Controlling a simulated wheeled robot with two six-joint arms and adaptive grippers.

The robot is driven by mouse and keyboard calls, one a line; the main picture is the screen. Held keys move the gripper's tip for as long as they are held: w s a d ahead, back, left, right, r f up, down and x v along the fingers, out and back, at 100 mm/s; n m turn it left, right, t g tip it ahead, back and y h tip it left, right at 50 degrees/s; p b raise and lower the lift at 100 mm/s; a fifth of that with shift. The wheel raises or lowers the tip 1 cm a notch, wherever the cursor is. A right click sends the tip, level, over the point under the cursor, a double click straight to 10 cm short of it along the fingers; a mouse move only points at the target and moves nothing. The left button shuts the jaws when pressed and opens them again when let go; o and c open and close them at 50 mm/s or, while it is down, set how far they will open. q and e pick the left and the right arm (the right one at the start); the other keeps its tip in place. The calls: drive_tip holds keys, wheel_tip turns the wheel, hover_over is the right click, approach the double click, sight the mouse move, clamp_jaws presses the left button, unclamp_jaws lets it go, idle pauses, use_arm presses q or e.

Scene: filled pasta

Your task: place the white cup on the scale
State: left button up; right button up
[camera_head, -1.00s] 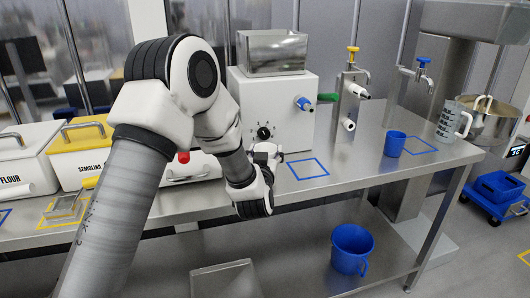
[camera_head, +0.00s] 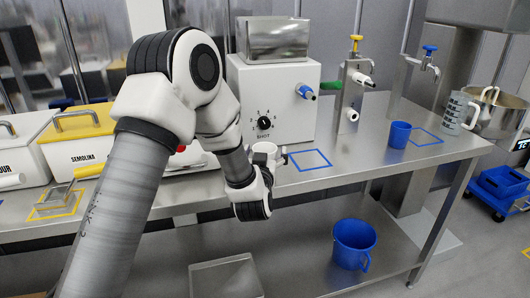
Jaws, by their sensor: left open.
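The white cup (camera_head: 265,148) stands on the steel table in front of the white machine with the dial, upright as far as I can see. My left gripper (camera_head: 268,162) is open at the cup, seen from behind. Its wrist and fingers hide the cup's lower part, and I cannot tell whether they touch it. My right gripper is not in view.
The white machine (camera_head: 295,105) stands close behind the cup. An empty blue outline (camera_head: 311,160) is right of it. A blue cup (camera_head: 399,135) and a clear jug (camera_head: 456,112) stand further right. The semolina bin (camera_head: 85,150) is left.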

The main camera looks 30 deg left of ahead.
use_arm(q)
drive_tip(key=shift+d, duration=0.1)
drive_tip(key=v, duration=0.4)
drive_tip(key=b+v, duration=0.1)
drive_tip(key=v, duration=0.1)
drive_tip(key=shift+s+d+f, duration=0.15)
drive_tip(key=shift+f, duration=0.15)
drive_tip(key=shift+o, duration=0.5)
drive_tip(key=shift+s+f+p, duration=0.1)
drive_tip(key=shift+s+p, duration=0.5)
drive_tip(key=shift+s, duration=0.05)
drive_tip(key=shift+w+f, duration=0.15)
drive_tip(key=shift+f, duration=0.1)
drive_tip(key=x, duration=0.5)
drive_tip(key=p+x, duration=0.1)
drive_tip(key=x, duration=0.1)
drive_tip(key=shift+w+r, duration=0.25)
drive_tip(key=shift+w, duration=0.05)
drive_tip(key=shift+w+f, duration=0.1)
drive_tip(key=c, duration=1.2)
drive_tip(key=shift+c, duration=0.2)
